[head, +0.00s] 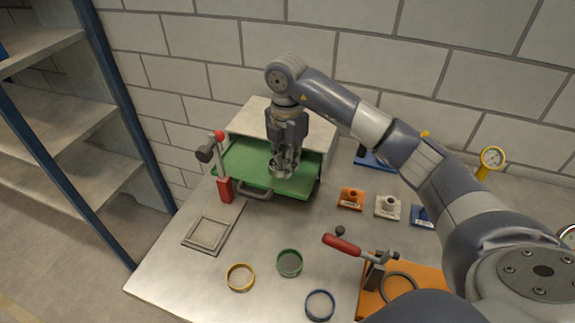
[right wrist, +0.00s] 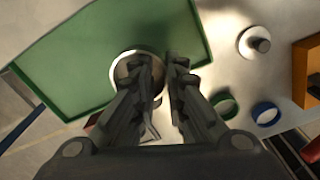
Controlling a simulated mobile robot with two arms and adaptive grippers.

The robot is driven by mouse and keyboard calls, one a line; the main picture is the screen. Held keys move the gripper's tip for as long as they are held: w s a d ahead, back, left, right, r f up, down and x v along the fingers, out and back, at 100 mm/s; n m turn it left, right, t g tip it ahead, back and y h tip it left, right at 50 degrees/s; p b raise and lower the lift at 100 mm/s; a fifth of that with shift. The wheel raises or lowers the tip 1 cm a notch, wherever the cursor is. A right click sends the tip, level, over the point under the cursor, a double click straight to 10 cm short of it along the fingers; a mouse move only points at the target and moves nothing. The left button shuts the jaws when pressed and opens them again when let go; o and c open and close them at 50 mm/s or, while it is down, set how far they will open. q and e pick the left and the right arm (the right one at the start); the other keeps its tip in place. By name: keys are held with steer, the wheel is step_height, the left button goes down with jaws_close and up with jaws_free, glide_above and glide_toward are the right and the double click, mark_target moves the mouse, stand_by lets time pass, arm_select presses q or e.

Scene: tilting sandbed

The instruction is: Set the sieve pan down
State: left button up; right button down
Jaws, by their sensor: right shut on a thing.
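The sieve pan (head: 279,172), a small round metal dish, is at my right gripper (head: 285,158), over the green tray (head: 240,158). In the right wrist view the pan (right wrist: 121,70) shows as a pale ring left of centre, and the right gripper (right wrist: 165,64) is shut on its right-hand rim. The fingers cover part of the pan. I cannot tell whether its bottom touches the green surface. My left gripper is not in view.
A grey square frame (head: 208,233) lies in front. Yellow (head: 240,278), green (head: 289,263) and blue (head: 320,305) rings lie on the table. Another red-handled clamp (head: 343,244) stands right, near small orange, white and blue blocks.

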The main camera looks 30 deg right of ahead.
steer(key=shift+w+d+f, duration=0.1)
steer(key=shift+w+d, duration=0.25)
steer(key=shift+w, duration=0.05)
step_height(320, 180, down, 3)
steer(key=shift+r+p, duration=0.2)
steer(key=shift+p, duration=0.8)
steer(key=shift+f, duration=0.4)
steer(key=shift+f, duration=0.1)
steer(key=shift+f, duration=0.15)
steer(key=c, duration=1.6)
jaws_free()
steer(key=shift+c, duration=0.2)
